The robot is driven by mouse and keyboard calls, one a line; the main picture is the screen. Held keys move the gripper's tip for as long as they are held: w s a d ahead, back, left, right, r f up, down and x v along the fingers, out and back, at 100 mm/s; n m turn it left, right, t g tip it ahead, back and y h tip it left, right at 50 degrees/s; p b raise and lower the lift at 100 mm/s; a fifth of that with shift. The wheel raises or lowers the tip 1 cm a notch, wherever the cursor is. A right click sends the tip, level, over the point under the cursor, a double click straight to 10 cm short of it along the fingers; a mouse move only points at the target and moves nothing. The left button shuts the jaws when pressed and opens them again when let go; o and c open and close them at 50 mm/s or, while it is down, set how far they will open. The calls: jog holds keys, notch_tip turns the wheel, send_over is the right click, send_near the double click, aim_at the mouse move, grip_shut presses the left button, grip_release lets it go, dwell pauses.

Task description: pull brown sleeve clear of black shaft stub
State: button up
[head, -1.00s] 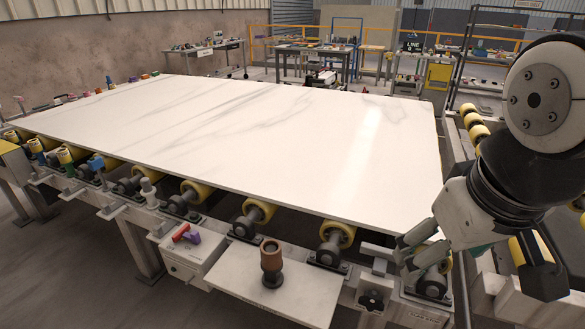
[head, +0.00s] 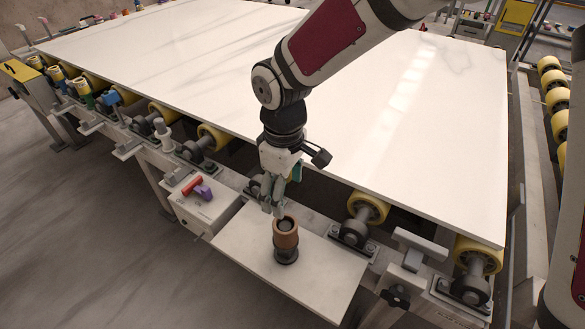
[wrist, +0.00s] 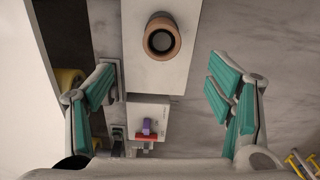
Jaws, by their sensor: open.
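The brown sleeve (head: 286,232) stands upright around the black shaft stub (head: 286,257), whose dark base shows below it on a pale plate (head: 335,265). In the wrist view the sleeve (wrist: 162,38) is seen from above as a brown ring with the dark stub end (wrist: 161,41) inside. My gripper (head: 275,208) is just above and slightly left of the sleeve in the head view. In the wrist view my gripper (wrist: 165,90) is open and empty, its teal-padded fingers wide apart, with the sleeve beyond the fingertips. Whether a finger touches the sleeve I cannot tell.
A grey box with a red and purple handle (head: 197,188) stands left of the plate. The large white stone slab (head: 420,130) lies behind on yellow rollers (head: 367,208). A clamp with a black knob (head: 396,297) is at right. Floor is clear at front left.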

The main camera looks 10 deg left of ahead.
aim_at(285, 226)
notch_tip(285, 226, down, 14)
jog(key=shift+s+a, duration=0.1)
jog(key=shift+a, duration=0.05)
dwell(0.4)
jog(key=c, duration=1.3)
jog(key=shift+r, duration=0.15)
jog(key=shift+r+p, duration=1.75)
jog(key=shift+r, duration=1.75)
